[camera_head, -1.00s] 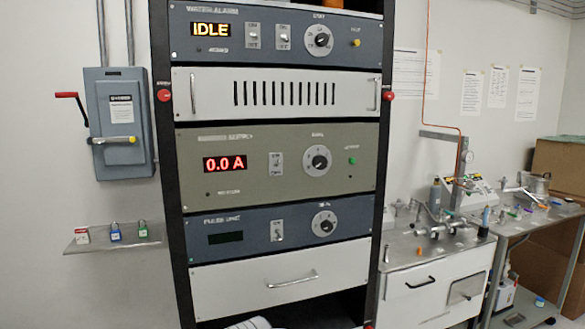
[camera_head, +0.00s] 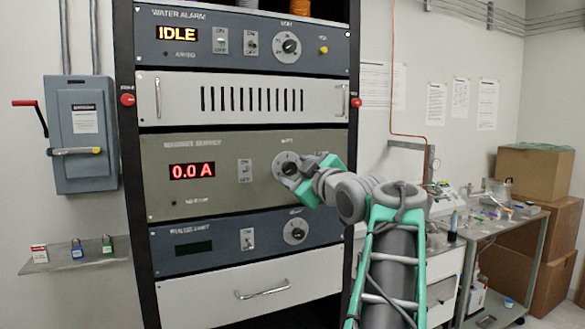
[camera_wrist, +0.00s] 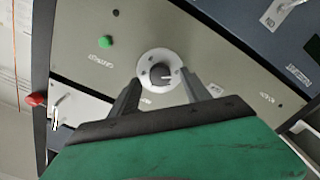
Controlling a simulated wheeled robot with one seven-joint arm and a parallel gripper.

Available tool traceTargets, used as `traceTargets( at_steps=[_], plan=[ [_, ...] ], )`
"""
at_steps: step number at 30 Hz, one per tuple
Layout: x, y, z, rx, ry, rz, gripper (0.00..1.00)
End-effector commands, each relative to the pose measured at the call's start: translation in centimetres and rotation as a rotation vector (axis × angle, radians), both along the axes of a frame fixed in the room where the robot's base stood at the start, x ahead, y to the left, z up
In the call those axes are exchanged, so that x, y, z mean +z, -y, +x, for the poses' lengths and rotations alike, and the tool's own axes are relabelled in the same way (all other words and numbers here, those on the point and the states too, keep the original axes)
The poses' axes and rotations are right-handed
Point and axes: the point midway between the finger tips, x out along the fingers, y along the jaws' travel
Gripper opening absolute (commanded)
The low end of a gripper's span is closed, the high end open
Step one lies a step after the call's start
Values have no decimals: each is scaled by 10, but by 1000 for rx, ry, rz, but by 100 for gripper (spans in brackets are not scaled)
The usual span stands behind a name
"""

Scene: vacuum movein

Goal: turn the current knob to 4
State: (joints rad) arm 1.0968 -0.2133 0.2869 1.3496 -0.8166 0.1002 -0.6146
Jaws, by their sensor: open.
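The current knob (camera_head: 287,168) is a dark round knob on a pale dial, on the olive panel with a red "0.0 A" display (camera_head: 192,171). In the wrist view the knob (camera_wrist: 162,75) shows a white pointer line, and the dial numbers are too small to read. My gripper (camera_head: 300,184) is at the panel, just in front of the knob's lower right side. In the wrist view its two fingers (camera_wrist: 163,84) are spread, with the tips on either side of the dial. I cannot tell whether they touch. Nothing is held.
A green button (camera_wrist: 105,42) sits beside the knob. A blue-grey panel (camera_head: 240,40) reading "IDLE" is above, and another with a knob (camera_head: 295,232) is below. Red buttons (camera_head: 127,99) flank the rack. A cluttered bench (camera_head: 500,225) stands at the right.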

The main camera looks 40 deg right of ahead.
Motion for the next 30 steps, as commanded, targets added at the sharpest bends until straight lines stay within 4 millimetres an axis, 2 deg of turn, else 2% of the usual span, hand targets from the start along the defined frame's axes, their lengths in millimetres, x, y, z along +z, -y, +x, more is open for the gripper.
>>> traceTargets(
  at_steps=[4, 12, 30],
  plan=[
    [1, 4, 16, 1, 0, 1, 56],
    [0, 5, 17, -1, 0, 1, 55],
    [-1, 5, 17, -1, -2, 3, 6]
  ],
)
